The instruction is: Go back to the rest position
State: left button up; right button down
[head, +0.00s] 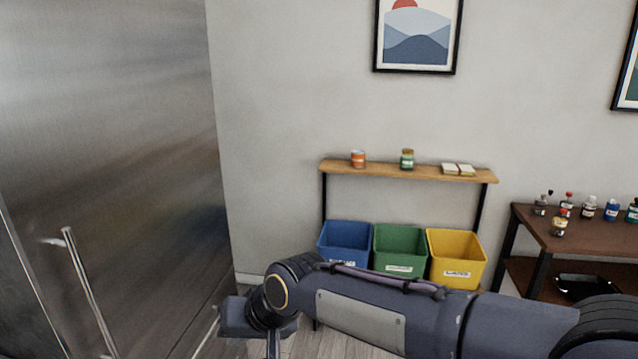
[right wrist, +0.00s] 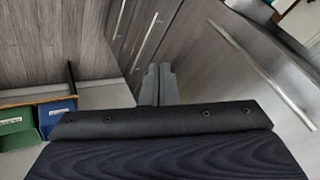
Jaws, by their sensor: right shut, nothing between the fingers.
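My right gripper shows at the bottom of the head view, left of centre, where its arm reaches in from the right. In the right wrist view my right gripper (right wrist: 158,72) has its two grey fingers together with nothing between them. Behind the fingers are grey cabinet fronts with bar handles. My left gripper is not in view.
A steel fridge (head: 110,130) with a bar handle fills the left. Blue (head: 345,240), green (head: 400,247) and yellow (head: 456,258) bins stand under a wooden shelf (head: 385,170) by the wall. A brown table (head: 590,240) with several bottles stands at the right.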

jog(key=s+d+m+t+h, duration=0.1)
jog(key=s+d, duration=0.2)
jog(key=d, duration=1)
jog(key=s+d+m, duration=0.2)
jog(key=s+d, duration=0.1)
jog(key=d, duration=0.9)
jog(key=s+d+f+m+h, duration=0.1)
jog(key=s+d+f, duration=0.2)
jog(key=s+d, duration=0.2)
jog(key=s+d+f+m+t, duration=0.1)
jog(key=s+d+f, duration=0.2)
jog(key=s, duration=0.6)
jog(key=shift+d+h, duration=0.4)
jog(key=shift+d, duration=0.75)
jog(key=shift+w+f, duration=0.1)
